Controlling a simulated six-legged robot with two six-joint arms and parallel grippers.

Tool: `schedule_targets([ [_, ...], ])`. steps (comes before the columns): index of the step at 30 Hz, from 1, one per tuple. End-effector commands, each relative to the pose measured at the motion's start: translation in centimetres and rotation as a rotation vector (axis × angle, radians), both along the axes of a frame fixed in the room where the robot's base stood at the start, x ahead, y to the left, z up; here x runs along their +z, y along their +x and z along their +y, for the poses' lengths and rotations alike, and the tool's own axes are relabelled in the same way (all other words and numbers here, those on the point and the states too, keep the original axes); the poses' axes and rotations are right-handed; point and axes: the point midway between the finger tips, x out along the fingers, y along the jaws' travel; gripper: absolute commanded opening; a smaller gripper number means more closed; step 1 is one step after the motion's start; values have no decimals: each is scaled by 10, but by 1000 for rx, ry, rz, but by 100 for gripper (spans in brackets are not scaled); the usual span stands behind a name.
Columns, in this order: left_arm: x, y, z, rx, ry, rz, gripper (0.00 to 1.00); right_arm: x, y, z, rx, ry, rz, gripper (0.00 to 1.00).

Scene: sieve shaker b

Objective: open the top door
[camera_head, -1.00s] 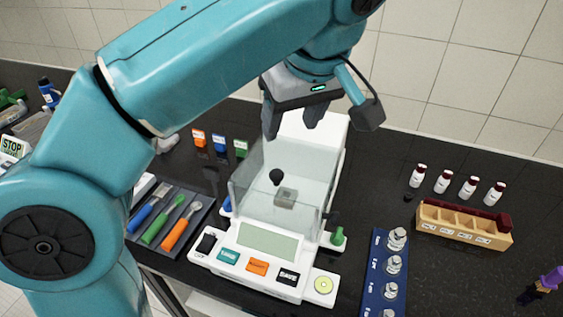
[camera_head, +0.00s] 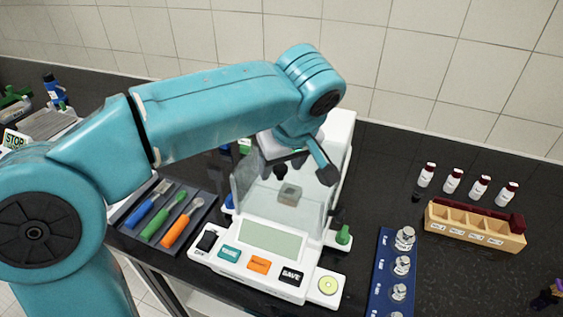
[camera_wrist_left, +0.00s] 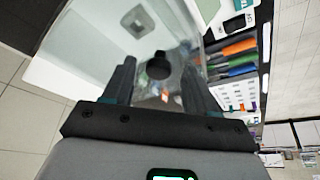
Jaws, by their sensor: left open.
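The white balance (camera_head: 243,270) stands on the dark bench with a clear glass chamber (camera_head: 262,203) on it. The top door is a clear pane with a round black knob (camera_head: 280,173); the knob also shows in the left wrist view (camera_wrist_left: 158,66). My left gripper (camera_head: 281,165) is open above the chamber, pointing down at the knob. In the left wrist view its two fingers stand either side of the knob, apart from it in the picture. Whether the fingertips reach down to knob height is unclear. The pane's edges are partly hidden by my gripper. My right gripper is not in view.
A tool tray (camera_head: 195,238) lies left of the balance. A blue block of weights (camera_head: 382,272) stands to its right, with a wooden rack (camera_head: 470,232) and several small bottles (camera_head: 453,180) beyond. A green knob (camera_head: 343,235) sticks up at the balance's right side.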

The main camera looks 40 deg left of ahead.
Motion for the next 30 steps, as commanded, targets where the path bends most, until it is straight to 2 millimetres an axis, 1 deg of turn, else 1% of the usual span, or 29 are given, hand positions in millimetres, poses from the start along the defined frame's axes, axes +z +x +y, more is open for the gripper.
schedule_targets([
  [5, 0, 0, 0, 0, 0, 0, 57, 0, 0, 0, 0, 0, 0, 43],
  [8, 0, 0, 0, 0, 0, 0, 28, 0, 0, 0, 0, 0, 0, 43],
  [9, 0, 0, 0, 0, 0, 0, 15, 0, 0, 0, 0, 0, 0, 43],
  [10, 0, 0, 0, 0, 0, 0, 5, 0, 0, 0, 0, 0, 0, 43],
  [11, 0, 0, 0, 0, 0, 1, 0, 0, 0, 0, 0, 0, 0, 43],
  [16, 1, 2, 0, 0, 0, 1, 0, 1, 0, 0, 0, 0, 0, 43],
  [20, 3, 13, 3, 3, 1, 2, 0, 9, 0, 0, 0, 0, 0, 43],
  [23, 5, 31, 8, 2, 0, 3, 0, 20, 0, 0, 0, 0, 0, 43],
  [30, 8, 89, 22, 4, 0, 4, 0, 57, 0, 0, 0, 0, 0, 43],
])
